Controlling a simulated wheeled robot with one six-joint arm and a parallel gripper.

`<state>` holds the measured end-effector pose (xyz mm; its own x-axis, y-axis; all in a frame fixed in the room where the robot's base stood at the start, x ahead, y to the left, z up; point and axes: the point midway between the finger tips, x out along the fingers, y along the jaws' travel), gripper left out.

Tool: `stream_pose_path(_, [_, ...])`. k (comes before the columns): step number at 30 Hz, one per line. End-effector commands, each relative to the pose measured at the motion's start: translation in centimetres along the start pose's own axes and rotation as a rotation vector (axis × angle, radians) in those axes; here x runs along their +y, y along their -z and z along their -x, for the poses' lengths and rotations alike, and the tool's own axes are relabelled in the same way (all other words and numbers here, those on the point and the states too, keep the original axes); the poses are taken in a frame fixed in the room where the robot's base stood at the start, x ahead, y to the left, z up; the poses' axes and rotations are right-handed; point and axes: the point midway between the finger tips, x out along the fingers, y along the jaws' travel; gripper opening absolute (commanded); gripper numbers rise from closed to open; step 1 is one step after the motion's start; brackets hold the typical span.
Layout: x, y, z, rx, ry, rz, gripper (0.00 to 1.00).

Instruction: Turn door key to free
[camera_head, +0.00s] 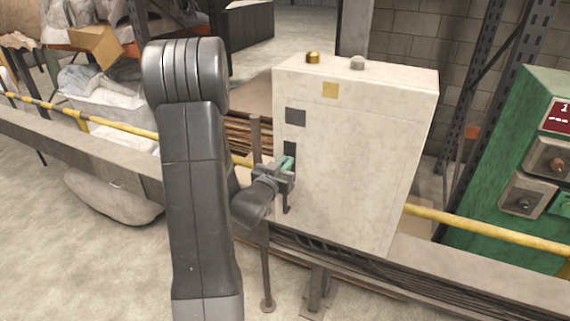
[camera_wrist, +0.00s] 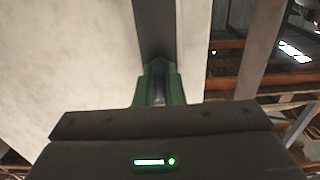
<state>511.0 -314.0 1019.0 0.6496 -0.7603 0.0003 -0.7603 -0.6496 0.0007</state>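A pale cabinet (camera_head: 350,150) stands in the middle of the head view, with a dark lock plate (camera_head: 291,148) on the left of its front. My gripper (camera_head: 288,163) is at this plate, its green fingers pointing at it. In the wrist view, the two green fingers (camera_wrist: 158,84) stand close together around a narrow dark blue-grey piece, seemingly the door key (camera_wrist: 158,73), in front of the dark strip (camera_wrist: 155,30). The gripper looks shut on it. The key's turn angle and its tip are hidden. The cabinet front looks closed.
A yellow rail (camera_head: 480,232) runs behind the cabinet on both sides. A green machine (camera_head: 500,165) stands at the right. Open floor lies at the lower left.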

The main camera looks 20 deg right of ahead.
Motion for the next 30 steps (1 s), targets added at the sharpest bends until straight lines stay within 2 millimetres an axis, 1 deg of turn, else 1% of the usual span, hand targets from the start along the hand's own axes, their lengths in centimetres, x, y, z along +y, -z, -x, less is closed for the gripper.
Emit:
stream_pose_path(8, [0.01,-0.11,0.02,0.001,0.000,-0.012,0.00])
stream_pose_path(14, [0.05,-0.40,0.01,0.003,-0.001,-0.080,0.00])
stream_pose_path(20, [0.10,-0.65,0.00,0.006,0.000,-0.221,0.00])
stream_pose_path(30, [0.19,-0.72,0.02,0.004,0.001,-0.540,0.00])
